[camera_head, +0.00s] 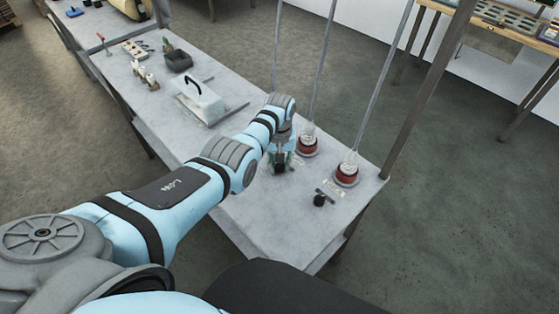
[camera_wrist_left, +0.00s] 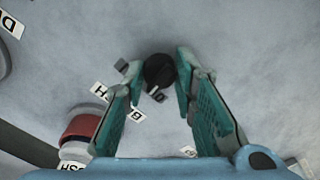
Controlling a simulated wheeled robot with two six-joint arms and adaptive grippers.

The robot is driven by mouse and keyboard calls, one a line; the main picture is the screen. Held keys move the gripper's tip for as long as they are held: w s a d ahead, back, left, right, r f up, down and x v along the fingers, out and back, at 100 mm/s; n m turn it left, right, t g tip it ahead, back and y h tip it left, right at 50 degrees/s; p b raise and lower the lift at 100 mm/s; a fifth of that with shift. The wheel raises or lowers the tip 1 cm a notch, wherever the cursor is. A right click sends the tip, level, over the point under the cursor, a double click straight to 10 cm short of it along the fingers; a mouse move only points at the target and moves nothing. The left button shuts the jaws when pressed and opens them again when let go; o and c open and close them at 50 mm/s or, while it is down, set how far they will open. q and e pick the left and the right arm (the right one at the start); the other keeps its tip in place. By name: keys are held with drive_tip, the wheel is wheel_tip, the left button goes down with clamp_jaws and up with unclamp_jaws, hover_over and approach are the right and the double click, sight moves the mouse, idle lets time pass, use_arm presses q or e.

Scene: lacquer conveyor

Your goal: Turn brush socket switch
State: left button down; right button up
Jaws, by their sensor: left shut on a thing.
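A round black switch knob (camera_wrist_left: 159,70) sits on the grey bench top, between the green fingertips of my left gripper (camera_wrist_left: 160,80) in the left wrist view. The gripper is shut on this knob, pointing down at the bench. In the head view my left gripper (camera_head: 281,160) reaches down over the bench and largely hides the knob. A white label with partly covered lettering (camera_wrist_left: 103,92) lies beside it. A second black knob (camera_head: 320,200) stands nearer the front edge. My right gripper is not in view.
Two red sockets (camera_head: 307,147) (camera_head: 346,173) stand on the bench (camera_head: 270,225), with thin poles rising above them. One red socket also shows in the wrist view (camera_wrist_left: 80,128). A white block with a black handle (camera_head: 200,103) and a dark pot (camera_head: 178,60) lie further back.

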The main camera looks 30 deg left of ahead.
sight(280, 164)
use_arm(q)
drive_tip(key=shift+w+n+p, duration=0.1)
drive_tip(key=shift+n+p, duration=0.2)
drive_tip(key=shift+n, duration=1.9)
drive_tip(key=c, duration=1.3)
unclamp_jaws()
drive_tip(key=shift+a, duration=0.1)
wheel_tip(280, 164, up, 12)
drive_tip(key=shift+f, duration=0.1)
